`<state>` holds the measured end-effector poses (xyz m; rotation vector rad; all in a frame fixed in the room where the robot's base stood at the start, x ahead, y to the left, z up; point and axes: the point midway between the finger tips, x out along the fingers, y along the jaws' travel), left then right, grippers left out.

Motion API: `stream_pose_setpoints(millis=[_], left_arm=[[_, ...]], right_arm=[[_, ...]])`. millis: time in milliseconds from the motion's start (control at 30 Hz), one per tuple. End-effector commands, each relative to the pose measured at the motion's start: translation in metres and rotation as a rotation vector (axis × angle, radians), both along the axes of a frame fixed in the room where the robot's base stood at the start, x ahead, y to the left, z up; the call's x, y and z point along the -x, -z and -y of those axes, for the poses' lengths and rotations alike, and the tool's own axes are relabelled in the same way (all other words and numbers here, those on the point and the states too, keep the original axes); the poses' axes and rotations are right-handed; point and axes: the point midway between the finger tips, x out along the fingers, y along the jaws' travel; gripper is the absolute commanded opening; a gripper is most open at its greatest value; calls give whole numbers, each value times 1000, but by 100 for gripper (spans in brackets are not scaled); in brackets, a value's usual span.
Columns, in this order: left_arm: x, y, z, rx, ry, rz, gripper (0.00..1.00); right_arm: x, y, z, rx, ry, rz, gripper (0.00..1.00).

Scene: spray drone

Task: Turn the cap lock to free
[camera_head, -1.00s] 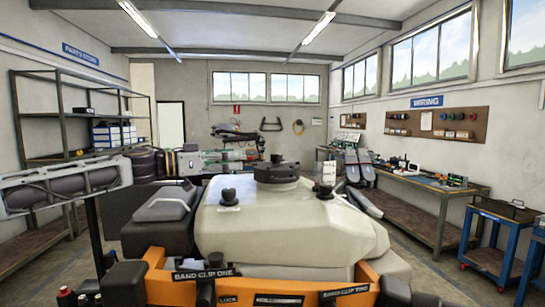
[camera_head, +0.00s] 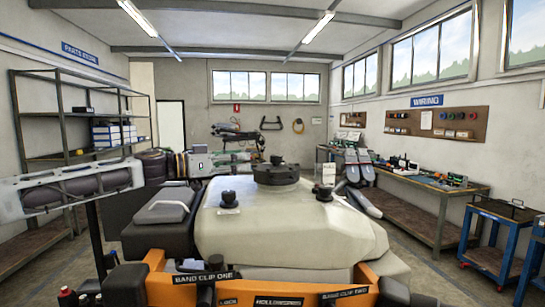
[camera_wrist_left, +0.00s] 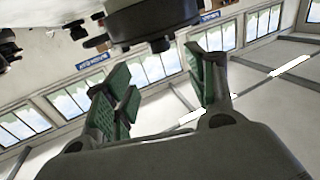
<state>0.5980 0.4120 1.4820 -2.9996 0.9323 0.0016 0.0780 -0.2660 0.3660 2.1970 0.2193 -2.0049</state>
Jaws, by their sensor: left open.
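The dark round tank cap (camera_head: 276,174), with a small knob on top, sits on the pale tank (camera_head: 285,220) in the head view. In the left wrist view the dark cap (camera_wrist_left: 150,22) hangs at the top, beyond the fingers, as that view is turned over. The lock's position cannot be read. My right gripper is out of view.
A smaller black knob (camera_head: 228,197) stands on the tank, left of the cap. A small white card (camera_head: 328,174) stands right of the cap. An orange frame (camera_head: 365,282) with band clip labels crosses the front. A workbench (camera_head: 420,180) runs along the right wall.

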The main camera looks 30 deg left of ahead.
Motion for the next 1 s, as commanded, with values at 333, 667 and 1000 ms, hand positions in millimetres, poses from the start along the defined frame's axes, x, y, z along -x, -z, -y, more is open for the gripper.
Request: stream_pose_setpoints(millis=[333, 667, 1000], left_arm=[[-11, 0, 8, -1, 1, 0, 56], [-20, 0, 13, -1, 0, -1, 56], [-28, 0, 19, 1, -1, -1, 56]], right_arm=[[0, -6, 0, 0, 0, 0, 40], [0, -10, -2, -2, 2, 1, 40], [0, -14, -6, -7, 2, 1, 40]])
